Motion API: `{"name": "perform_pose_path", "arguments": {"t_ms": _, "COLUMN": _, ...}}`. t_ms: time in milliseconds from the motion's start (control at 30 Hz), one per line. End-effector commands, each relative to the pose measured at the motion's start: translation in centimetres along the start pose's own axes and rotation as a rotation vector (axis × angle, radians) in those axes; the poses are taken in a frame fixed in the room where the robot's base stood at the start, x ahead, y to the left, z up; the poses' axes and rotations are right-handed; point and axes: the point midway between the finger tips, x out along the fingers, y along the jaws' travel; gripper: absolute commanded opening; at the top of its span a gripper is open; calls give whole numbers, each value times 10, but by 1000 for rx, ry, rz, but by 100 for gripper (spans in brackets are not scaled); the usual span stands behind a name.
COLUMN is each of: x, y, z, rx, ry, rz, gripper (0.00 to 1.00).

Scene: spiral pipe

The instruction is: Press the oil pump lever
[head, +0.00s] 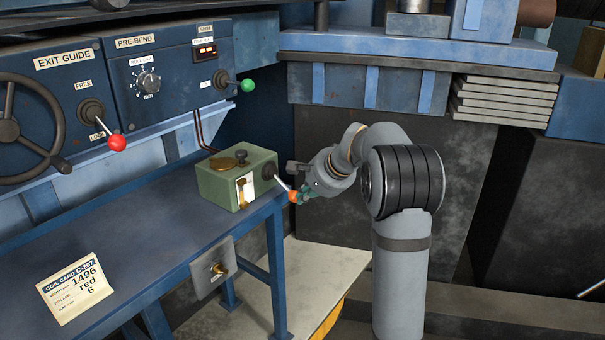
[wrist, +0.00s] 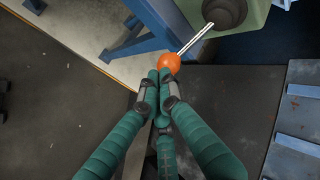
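The oil pump is a green box (head: 237,178) on the blue bench, with a metal lever ending in an orange knob (head: 293,196). In the wrist view the lever rod (wrist: 195,40) runs from a dark boot (wrist: 226,12) down to the orange knob (wrist: 169,63). My gripper (head: 302,196) is at the knob, at the right of the pump. In the wrist view my gripper's green fingers (wrist: 159,76) come together right at the knob, their tips close together. The knob sits at or just beyond the tips; I cannot tell whether they grip it or only touch it.
The blue bench (head: 140,235) carries a coil card (head: 75,288). Above it are control panels with a red-knobbed lever (head: 116,143), a green-knobbed lever (head: 247,85) and a handwheel (head: 20,130). A small plate with a brass knob (head: 215,268) hangs at the bench front.

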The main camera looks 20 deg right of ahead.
Motion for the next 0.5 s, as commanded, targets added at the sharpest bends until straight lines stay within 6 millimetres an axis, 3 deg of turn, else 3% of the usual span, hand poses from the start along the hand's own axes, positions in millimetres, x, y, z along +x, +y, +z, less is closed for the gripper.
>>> {"name": "perform_pose_path", "arguments": {"t_ms": 333, "x": 1, "y": 1, "z": 2, "rx": 0, "ry": -6, "rz": 4, "gripper": 0}}
{"name": "perform_pose_path", "arguments": {"t_ms": 500, "x": -14, "y": 0, "z": 0, "rx": -1, "ry": -4, "rz": 1, "gripper": 0}}
